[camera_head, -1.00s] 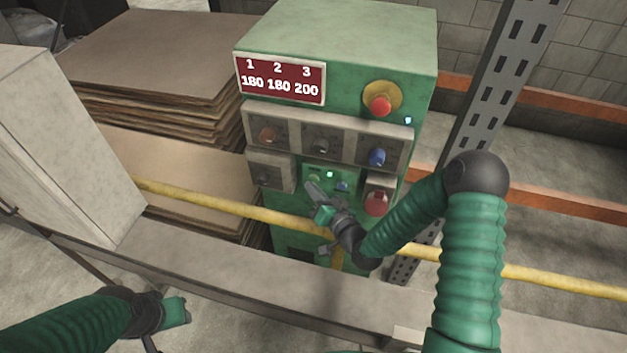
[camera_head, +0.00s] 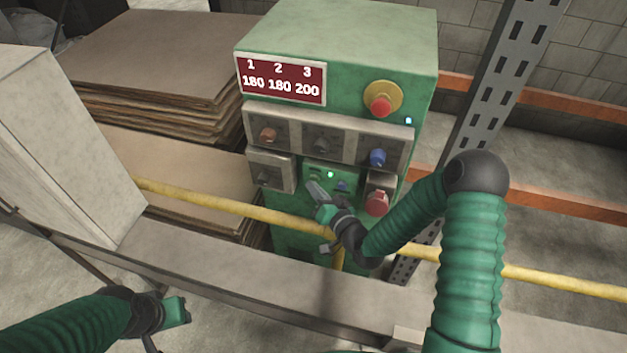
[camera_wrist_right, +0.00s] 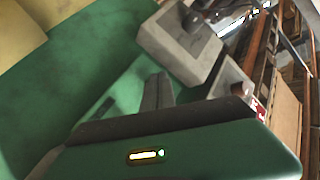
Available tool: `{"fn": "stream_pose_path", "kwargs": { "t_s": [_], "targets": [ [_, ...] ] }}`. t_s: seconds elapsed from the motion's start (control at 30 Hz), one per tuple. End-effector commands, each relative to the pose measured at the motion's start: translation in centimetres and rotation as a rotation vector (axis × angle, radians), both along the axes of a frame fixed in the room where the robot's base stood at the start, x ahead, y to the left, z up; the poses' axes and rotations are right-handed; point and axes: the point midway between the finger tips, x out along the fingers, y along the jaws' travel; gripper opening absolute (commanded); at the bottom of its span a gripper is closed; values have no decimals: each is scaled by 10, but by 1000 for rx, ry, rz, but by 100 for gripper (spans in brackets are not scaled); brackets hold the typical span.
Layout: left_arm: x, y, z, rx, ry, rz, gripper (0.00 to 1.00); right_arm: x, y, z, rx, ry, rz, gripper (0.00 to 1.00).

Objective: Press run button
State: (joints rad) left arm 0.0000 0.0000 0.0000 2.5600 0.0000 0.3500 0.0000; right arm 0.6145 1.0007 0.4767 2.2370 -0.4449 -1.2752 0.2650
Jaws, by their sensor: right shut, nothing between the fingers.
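The green control box (camera_head: 345,35) stands behind the yellow rail. Its lower panel (camera_head: 322,171) has a lit green lamp (camera_head: 330,174), a small green button (camera_head: 315,177) and a blue button (camera_head: 342,185). I cannot read which one is the run button. My right gripper (camera_head: 314,189) is shut and empty, its tips just in front of the panel below the green button. Whether it touches cannot be told. In the right wrist view the fingers (camera_wrist_right: 157,92) point at the green surface. My left gripper (camera_head: 176,311) is low at the left, its jaws unclear.
A red emergency knob (camera_head: 379,105), a row of knob boxes (camera_head: 325,139) and a red switch (camera_head: 377,203) are on the box. The yellow rail (camera_head: 215,203) and a grey beam (camera_head: 230,265) cross in front. Stacked sheets (camera_head: 155,50) lie left; a metal post (camera_head: 495,90) stands right.

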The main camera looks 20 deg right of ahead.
Motion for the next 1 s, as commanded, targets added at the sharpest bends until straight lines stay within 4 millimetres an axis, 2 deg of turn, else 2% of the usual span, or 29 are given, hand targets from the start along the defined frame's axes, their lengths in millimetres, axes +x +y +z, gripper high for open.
{"fn": "stream_pose_path", "kwargs": {
  "t_s": [0.3,0.8,1.0],
  "targets": [
    [0,0,0,0,0,0,36,-4,4,0,1,1,2,0],
    [0,0,0,0,0,0,36,-50,35,0,1,1,3,0],
    [0,0,0,0,0,0,36,-52,36,0,0,1,2,0]
  ]
}}
